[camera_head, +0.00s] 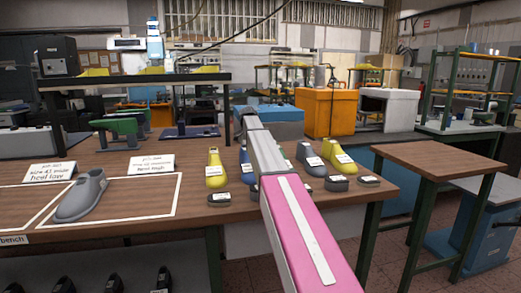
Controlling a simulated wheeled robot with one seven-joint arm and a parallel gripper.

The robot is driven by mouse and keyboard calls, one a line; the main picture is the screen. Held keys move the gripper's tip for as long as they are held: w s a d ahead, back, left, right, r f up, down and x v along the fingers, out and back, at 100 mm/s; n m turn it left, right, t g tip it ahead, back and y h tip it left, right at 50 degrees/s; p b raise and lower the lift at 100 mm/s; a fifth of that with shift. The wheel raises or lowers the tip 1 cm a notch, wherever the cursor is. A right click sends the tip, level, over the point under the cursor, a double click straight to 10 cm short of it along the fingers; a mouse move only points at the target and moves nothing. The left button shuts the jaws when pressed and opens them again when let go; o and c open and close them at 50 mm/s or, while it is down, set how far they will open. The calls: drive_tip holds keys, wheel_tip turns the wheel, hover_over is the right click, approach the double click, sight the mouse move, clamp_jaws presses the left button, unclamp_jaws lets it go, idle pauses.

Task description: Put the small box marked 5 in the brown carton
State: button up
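I cannot make out a small box marked 5 or a brown carton anywhere in this view. My arm reaches from the lower right over the workbench (120,222), a pink link in front and a grey part beyond it. No gripper fingers can be made out. The arm hides part of the bench middle.
A yellow last (215,170), a grey last (310,161) and another yellow last (338,155) stand farther right. A bare-topped side table (438,158) stands at right.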

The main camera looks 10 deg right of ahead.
drive_tip(key=shift+f, duration=0.7)
drive_tip(key=o, duration=1.1)
